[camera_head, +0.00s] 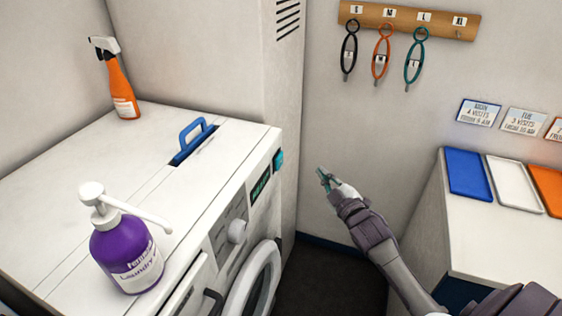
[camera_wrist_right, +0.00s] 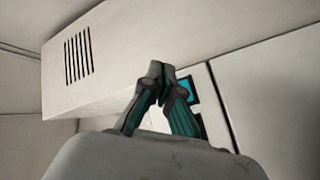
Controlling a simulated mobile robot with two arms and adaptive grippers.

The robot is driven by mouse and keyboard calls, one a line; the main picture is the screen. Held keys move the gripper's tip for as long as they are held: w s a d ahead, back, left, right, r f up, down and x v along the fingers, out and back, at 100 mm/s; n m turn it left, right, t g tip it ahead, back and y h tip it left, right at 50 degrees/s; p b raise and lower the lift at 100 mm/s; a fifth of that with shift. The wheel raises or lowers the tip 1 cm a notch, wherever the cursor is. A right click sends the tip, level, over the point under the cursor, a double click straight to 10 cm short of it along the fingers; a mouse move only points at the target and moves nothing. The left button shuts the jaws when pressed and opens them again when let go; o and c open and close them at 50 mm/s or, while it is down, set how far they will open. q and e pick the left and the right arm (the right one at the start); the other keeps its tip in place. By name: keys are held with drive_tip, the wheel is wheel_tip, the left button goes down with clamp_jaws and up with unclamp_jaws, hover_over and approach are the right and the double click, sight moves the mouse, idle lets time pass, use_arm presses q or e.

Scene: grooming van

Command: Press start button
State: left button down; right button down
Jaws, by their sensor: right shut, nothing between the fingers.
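A teal square button (camera_head: 278,160) sits at the upper right end of the white washing machine's front panel (camera_head: 225,225), beside a dark display (camera_head: 260,186). My right gripper (camera_head: 324,179) is shut and empty, to the right of the button and apart from it in the head view. In the right wrist view the gripper's fingertips (camera_wrist_right: 163,85) meet, and the teal button (camera_wrist_right: 189,90) shows just behind them, partly hidden. I cannot tell any lettering on the button. My left gripper is not in view.
A purple laundry pump bottle (camera_head: 126,256), an orange spray bottle (camera_head: 122,90) and a blue handle (camera_head: 193,140) are on the machine's top. A counter (camera_head: 425,215) with blue, white and orange trays stands at right. Grooming tools hang on a wooden rack (camera_head: 408,20).

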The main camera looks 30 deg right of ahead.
sight(279, 161)
drive_tip(key=shift+w+r, duration=0.1)
idle(0.3)
drive_tip(key=w+a+b, duration=0.2)
drive_tip(key=w+a, duration=0.3)
drive_tip(key=w, duration=0.1)
drive_tip(key=shift+w+a, duration=0.3)
drive_tip(key=shift+a, duration=0.05)
idle(1.4)
drive_tip(key=shift+w+a, duration=0.3)
